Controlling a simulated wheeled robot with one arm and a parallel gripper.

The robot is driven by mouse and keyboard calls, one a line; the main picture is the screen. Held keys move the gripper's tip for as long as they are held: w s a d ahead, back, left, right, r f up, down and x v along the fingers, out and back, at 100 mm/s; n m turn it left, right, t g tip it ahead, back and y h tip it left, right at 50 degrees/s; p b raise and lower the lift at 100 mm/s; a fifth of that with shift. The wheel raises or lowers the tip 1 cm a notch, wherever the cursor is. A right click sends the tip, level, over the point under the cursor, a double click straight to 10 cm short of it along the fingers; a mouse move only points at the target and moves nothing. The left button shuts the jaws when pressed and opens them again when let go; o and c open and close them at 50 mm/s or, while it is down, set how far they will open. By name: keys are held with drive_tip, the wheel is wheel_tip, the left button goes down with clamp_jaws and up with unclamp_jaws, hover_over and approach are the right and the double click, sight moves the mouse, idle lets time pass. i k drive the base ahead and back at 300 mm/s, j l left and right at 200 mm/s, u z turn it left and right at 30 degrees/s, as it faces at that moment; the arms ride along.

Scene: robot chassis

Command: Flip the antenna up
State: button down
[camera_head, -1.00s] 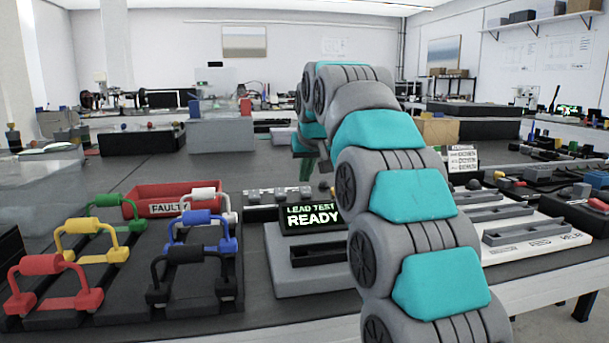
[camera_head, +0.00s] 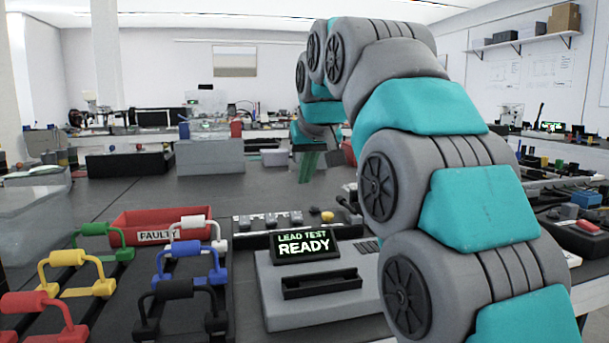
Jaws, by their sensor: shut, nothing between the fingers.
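My gripper (camera_head: 310,166) shows as green fingers pointing down at the end of my grey and teal arm, above the far middle of the dark bench. The fingers look close together with nothing visible between them. Their tips are small and partly hard to make out against the bench. I cannot pick out the antenna for sure. A thin dark stick (camera_head: 541,112) stands beside a small green-lit screen at the far right; whether it is an antenna I cannot tell. My arm hides much of the bench's right side.
A grey lead test box (camera_head: 275,300) with a READY screen stands front centre. Coloured handle-shaped leads and a red FAULTY bin (camera_head: 138,237) are at left. A dark strip with a yellow knob (camera_head: 328,215) lies behind the box. Bare bench shows behind the bin.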

sight(341, 200)
drive_tip(key=k+l, duration=0.2)
drive_tip(key=k, duration=0.3)
drive_tip(key=k+l, duration=0.2)
drive_tip(key=k, duration=0.25)
